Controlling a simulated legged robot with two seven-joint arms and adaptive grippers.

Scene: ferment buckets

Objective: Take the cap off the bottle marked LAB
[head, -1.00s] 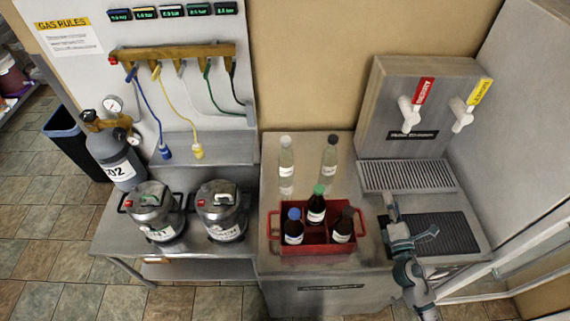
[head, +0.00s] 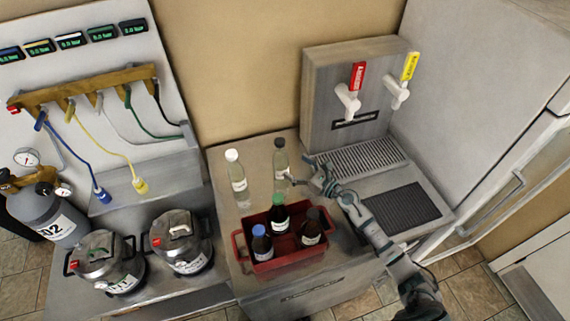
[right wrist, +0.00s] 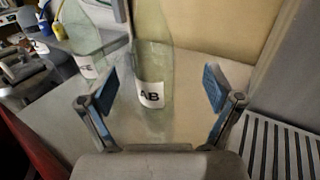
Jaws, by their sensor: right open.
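A clear bottle with a dark cap (head: 280,145) stands upright at the back of the steel counter, its label too small to read in the head view. In the right wrist view a clear bottle (right wrist: 152,60) shows between and beyond my fingers; its white label shows "AB", and its cap is out of frame. My right gripper (head: 299,170) is open and empty, just right of the dark-capped bottle; its two blue-padded fingers (right wrist: 160,92) show in the wrist view. A second clear bottle with a white cap (head: 233,156) stands to the left. My left gripper is not in view.
A red crate (head: 290,264) with three dark bottles stands in front of the clear bottles. A tap box (head: 325,75) with a slotted drip tray (head: 365,157) is behind and right. Two steel kegs (head: 180,240) and a gas cylinder (head: 45,212) are left.

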